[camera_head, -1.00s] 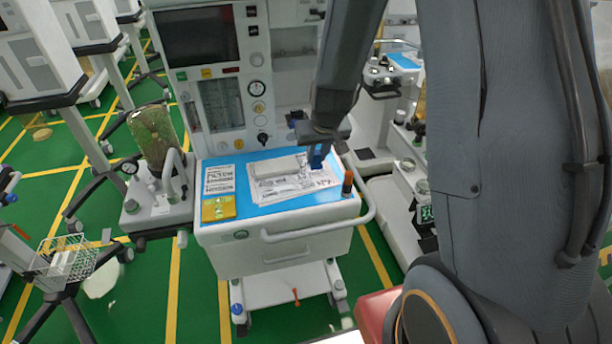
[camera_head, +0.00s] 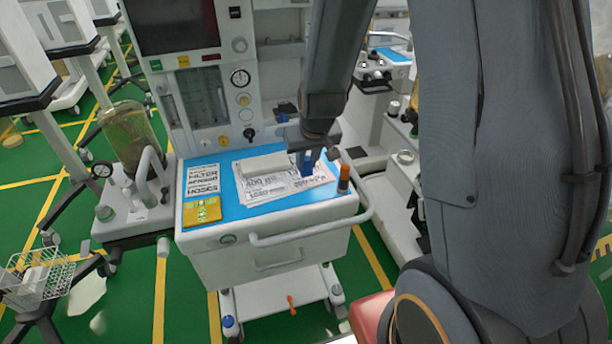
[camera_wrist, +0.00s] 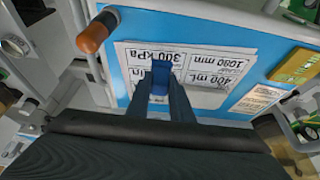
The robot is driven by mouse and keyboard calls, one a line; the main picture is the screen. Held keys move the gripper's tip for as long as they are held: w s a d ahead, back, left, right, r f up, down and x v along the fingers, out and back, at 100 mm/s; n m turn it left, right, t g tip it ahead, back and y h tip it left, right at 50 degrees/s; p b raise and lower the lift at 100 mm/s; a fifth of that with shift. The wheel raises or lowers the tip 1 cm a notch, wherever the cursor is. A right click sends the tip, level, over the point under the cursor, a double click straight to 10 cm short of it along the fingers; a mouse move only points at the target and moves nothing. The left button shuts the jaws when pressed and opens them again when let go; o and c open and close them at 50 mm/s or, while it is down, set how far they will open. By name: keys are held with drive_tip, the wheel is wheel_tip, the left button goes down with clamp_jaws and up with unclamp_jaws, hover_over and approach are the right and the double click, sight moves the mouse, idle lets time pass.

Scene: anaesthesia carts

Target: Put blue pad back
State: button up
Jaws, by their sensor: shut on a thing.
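My gripper (camera_wrist: 160,97) is shut on a small blue pad (camera_wrist: 161,74), held between its fingertips in the wrist view. In the head view the blue pad (camera_head: 307,161) is partly hidden below my gripper (camera_head: 310,150). It is over the right part of the printed sheets (camera_head: 285,187) on the blue cart top (camera_head: 232,176). I cannot tell whether the pad touches the sheets.
An orange-capped dark bottle (camera_head: 344,179) stands at the right corner, close to my gripper. A yellow pad (camera_head: 202,210) is at the front left. A rail handle (camera_head: 310,232) runs along the cart's front.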

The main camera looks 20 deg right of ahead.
sight(307, 169)
drive_tip(key=shift+f+b, duration=2)
drive_tip(key=shift+b, duration=0.3)
drive_tip(key=shift+f, duration=0.1)
drive_tip(key=o, duration=0.9)
drive_tip(key=shift+g, duration=0.9)
drive_tip(key=s+r+p, duration=0.3)
drive_tip(key=s+r, duration=0.2)
drive_tip(key=r, duration=0.1)
drive_tip(key=s+r+p, duration=0.3)
drive_tip(key=s+r, duration=0.3)
drive_tip(key=s+r+p, duration=0.4)
drive_tip(key=s+r, duration=0.2)
drive_tip(key=r, duration=0.1)
